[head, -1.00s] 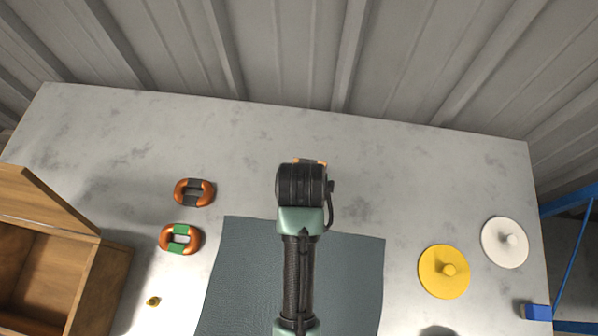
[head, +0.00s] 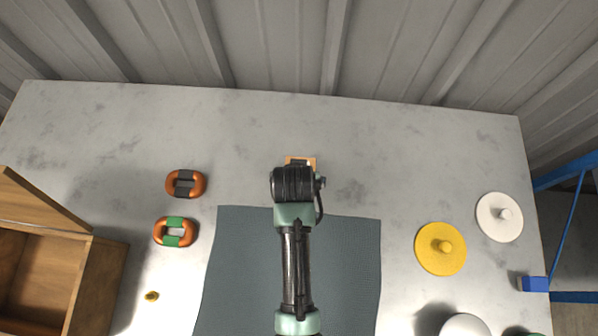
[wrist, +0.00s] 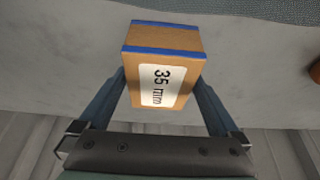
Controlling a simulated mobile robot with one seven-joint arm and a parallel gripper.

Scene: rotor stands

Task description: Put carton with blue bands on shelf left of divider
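The carton with blue bands (wrist: 165,65) is a brown box with a white "35 mm" label. In the wrist view it fills the space between the two fingers of my gripper (wrist: 161,78), which lie against its sides with no clear gap. In the head view only a strip of the carton (head: 311,161) shows beyond my wrist, above the bare table behind the mat. My wrist hides the rest of it and the fingertips. The shelf and its divider cannot be made out.
A grey table (head: 400,150) holds a dark mat (head: 345,270). Two orange rings (head: 172,184) and an open wooden box (head: 95,275) lie left. Yellow (head: 430,262) and white (head: 490,228) knobbed discs lie right. A corrugated wall (head: 280,45) stands behind.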

